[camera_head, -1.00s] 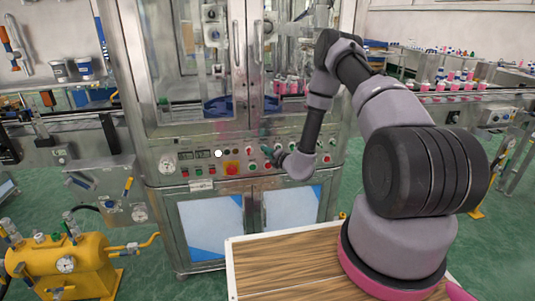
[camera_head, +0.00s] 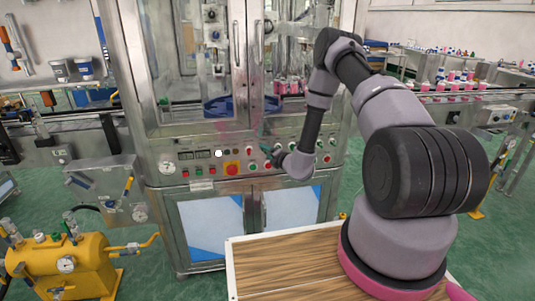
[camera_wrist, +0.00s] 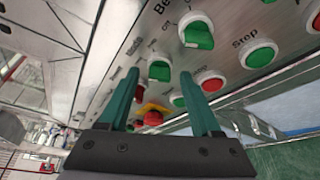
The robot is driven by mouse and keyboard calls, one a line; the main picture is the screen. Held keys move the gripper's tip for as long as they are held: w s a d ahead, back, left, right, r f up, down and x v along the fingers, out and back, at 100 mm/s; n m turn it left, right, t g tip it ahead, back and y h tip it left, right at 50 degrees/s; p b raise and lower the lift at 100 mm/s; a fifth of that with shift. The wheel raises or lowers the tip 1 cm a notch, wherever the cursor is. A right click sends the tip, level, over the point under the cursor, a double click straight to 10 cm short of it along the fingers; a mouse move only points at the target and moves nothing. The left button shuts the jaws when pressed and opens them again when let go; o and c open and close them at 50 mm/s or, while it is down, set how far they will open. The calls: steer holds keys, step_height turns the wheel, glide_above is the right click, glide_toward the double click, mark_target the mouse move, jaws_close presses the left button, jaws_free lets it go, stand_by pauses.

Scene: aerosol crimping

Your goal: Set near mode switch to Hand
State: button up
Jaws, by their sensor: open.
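The machine's control panel (camera_head: 203,170) faces me in the head view, with knobs and push buttons along it. In the wrist view, a large green rotary switch (camera_wrist: 198,34) sits beyond my fingers, with "Off" and "On" lettering beside it. A smaller green switch (camera_wrist: 162,76) shows between the fingers. No "Hand" label is legible, so I cannot tell which knob is the near mode switch. My gripper (camera_wrist: 160,80) is open and empty, its two green fingers pointing at the panel. In the head view my gripper (camera_head: 270,152) is close in front of the panel, partly hidden by my wrist.
A red emergency button on a yellow plate (camera_head: 232,169) is left of my gripper; it also shows between my fingers in the wrist view (camera_wrist: 153,118).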

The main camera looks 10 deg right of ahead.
steer(key=v, duration=1)
steer(key=shift+s, duration=0.4)
steer(key=shift+r, duration=0.1)
steer(key=a+r+n+g+y, duration=0.1)
steer(key=a+r+n+y, duration=0.35)
steer(key=r, duration=0.35)
steer(key=a+r+n+g+y, duration=0.25)
steer(key=r+n, duration=0.25)
steer(key=r, duration=0.3)
steer(key=s+a+r+n+g+y, duration=0.1)
steer(key=s+a+r+n+g, duration=0.2)
steer(key=s+r+n+g, duration=0.35)
steer(key=s+a+r+n+g, duration=0.3)
steer(key=s+a+r+n, duration=0.1)
steer(key=s+r+n, duration=0.55)
steer(key=s+d+r+n+t+h, duration=0.5)
steer(key=s+d+r+n+h, duration=0.6)
steer(key=s+d+n, duration=0.2)
steer(key=d+n, duration=0.2)
steer(key=shift+s+d, duration=0.3)
steer(key=shift+d, duration=0.1)
